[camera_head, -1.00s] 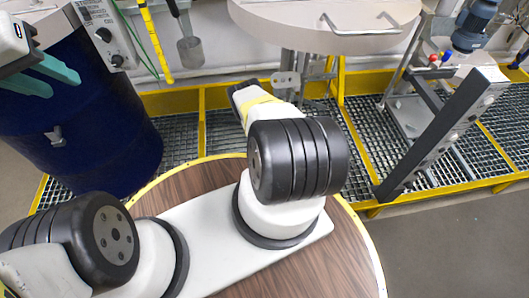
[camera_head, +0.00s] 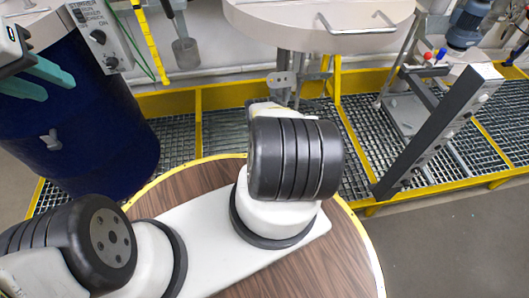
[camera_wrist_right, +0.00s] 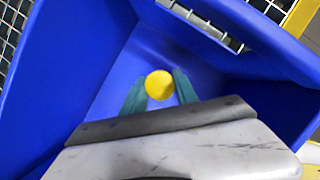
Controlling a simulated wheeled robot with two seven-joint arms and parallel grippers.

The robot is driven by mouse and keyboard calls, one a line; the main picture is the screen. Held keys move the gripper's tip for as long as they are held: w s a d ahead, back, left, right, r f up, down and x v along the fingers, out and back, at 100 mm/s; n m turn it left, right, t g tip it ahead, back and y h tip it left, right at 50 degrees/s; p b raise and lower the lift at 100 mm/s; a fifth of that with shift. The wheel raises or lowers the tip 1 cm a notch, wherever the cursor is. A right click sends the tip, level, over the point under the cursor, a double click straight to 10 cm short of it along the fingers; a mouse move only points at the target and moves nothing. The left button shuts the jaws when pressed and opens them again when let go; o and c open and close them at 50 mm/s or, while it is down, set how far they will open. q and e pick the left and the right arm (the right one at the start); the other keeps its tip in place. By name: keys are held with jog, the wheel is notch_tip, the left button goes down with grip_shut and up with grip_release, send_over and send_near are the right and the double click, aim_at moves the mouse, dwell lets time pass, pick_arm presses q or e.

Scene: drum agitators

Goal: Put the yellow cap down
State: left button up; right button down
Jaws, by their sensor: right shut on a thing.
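The yellow cap (camera_wrist_right: 159,84) is round and shows in the right wrist view, between the teal fingers of my right gripper (camera_wrist_right: 160,90). The gripper is shut on it. Around and beyond them is a blue bin (camera_wrist_right: 108,75) with sloping walls; I cannot tell how far the cap is above its floor. The head view does not show the cap or the right gripper. My left gripper (camera_head: 42,80), with teal fingers apart, is at the upper left of the head view, in front of a dark blue drum, and looks empty.
The dark blue drum (camera_head: 85,130) stands at left with a control box (camera_head: 98,35) above it. Yellow-edged grating (camera_head: 180,135) runs across, and a dark slanted post (camera_head: 435,130) stands at right.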

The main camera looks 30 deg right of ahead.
jog(key=shift+d+f, duration=0.1)
jog(key=shift+f, duration=0.05)
jog(key=c, duration=0.9)
grip_release()
jog(key=shift+c, duration=0.2)
